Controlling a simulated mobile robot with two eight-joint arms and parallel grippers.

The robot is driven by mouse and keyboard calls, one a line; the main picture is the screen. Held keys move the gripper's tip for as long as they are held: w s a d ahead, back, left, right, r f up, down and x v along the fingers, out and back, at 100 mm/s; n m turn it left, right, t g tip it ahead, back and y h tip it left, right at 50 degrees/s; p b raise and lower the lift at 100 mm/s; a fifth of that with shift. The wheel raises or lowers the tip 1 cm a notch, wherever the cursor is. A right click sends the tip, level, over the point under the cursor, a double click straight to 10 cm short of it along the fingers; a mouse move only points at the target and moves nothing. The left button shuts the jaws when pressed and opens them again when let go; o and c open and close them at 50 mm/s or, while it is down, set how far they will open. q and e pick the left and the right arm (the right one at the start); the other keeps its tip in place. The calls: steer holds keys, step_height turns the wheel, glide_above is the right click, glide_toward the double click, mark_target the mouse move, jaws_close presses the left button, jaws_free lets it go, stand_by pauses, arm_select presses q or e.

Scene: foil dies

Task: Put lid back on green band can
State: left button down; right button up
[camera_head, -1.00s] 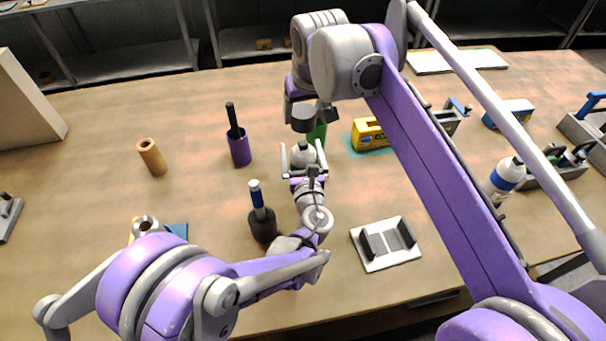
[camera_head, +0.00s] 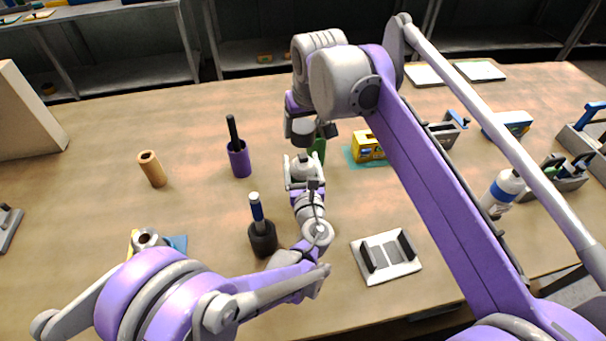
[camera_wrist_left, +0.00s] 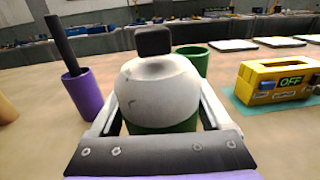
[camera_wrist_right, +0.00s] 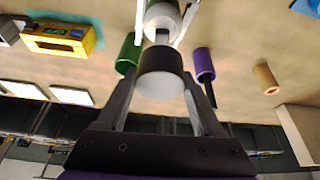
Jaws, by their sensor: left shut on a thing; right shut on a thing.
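The green band can (camera_wrist_left: 160,95) has a white domed top with a dark square nub and a green band below. My left gripper (camera_head: 303,172) is shut around it. The can top (camera_head: 302,160) shows between its fingers in the head view; its base is hidden. My right gripper (camera_wrist_right: 160,88) is shut on a short cylinder, dark on its side with a pale end, which looks like the lid (camera_wrist_right: 160,75). In the head view the lid (camera_head: 303,131) is near the can's top, on its far side. Whether they touch is unclear.
A green cup (camera_wrist_left: 193,62) stands just beyond the can. A purple cup (camera_head: 239,160) with a dark stick is to the left, a dark holder (camera_head: 263,238) nearer. A yellow box (camera_head: 367,146) and a grey rack (camera_head: 386,256) are to the right. My right arm crosses over the right side.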

mark_target(302, 154)
steer(key=shift+f, duration=2.2)
steer(key=shift+f, duration=0.1)
steer(key=shift+f, duration=0.8)
steer(key=shift+f, duration=0.55)
steer(key=o, duration=1.3)
steer(key=v, duration=1.2)
steer(key=shift+s, duration=0.1)
